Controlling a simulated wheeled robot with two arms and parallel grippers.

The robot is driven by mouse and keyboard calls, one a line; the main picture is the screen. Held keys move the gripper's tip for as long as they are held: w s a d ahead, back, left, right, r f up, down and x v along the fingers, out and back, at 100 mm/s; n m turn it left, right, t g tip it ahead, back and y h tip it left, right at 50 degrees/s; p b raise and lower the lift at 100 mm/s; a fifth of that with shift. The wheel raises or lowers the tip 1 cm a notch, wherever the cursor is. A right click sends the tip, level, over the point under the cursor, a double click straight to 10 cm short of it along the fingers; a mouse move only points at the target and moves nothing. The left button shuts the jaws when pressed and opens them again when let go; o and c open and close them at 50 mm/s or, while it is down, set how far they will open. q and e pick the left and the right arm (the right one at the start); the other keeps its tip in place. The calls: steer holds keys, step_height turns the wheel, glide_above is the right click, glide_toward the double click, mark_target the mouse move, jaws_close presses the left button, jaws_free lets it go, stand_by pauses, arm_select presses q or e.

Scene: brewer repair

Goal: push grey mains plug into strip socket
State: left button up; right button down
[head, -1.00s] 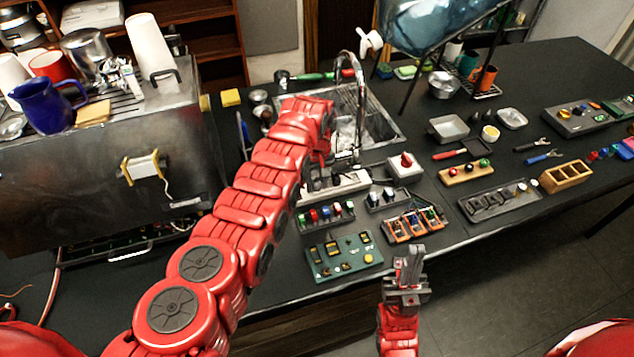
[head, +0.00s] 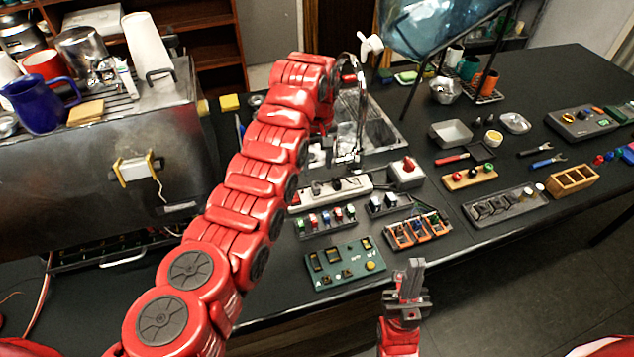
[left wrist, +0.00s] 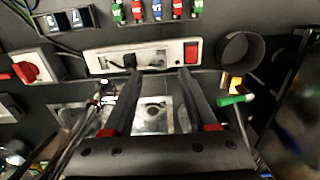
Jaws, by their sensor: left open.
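The white power strip (head: 336,190) lies behind the switch row, with dark plug-like shapes on it. The left wrist view shows the strip (left wrist: 150,57) with a red switch at its right end. A dark plug (left wrist: 128,62) with a cable sits on it. I cannot tell whether this is the grey mains plug or how deep it sits. My left gripper (left wrist: 163,98) is open and empty, its fingers pointing toward the strip and apart from it. In the head view its jaws are hidden behind my arm. My right gripper (head: 411,275) looks shut and empty at the counter's front edge.
The sink (head: 380,130) with its tap is behind the strip. A white box with a red knob (head: 406,172) stands at the strip's right. A row of coloured switches (head: 326,220) and a green panel (head: 343,264) lie in front. The steel brewer (head: 90,165) stands left.

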arm_select(q)
step_height(320, 180, up, 8)
steer(key=b, duration=0.2)
steer(key=shift+f, duration=0.15)
stand_by(0.6)
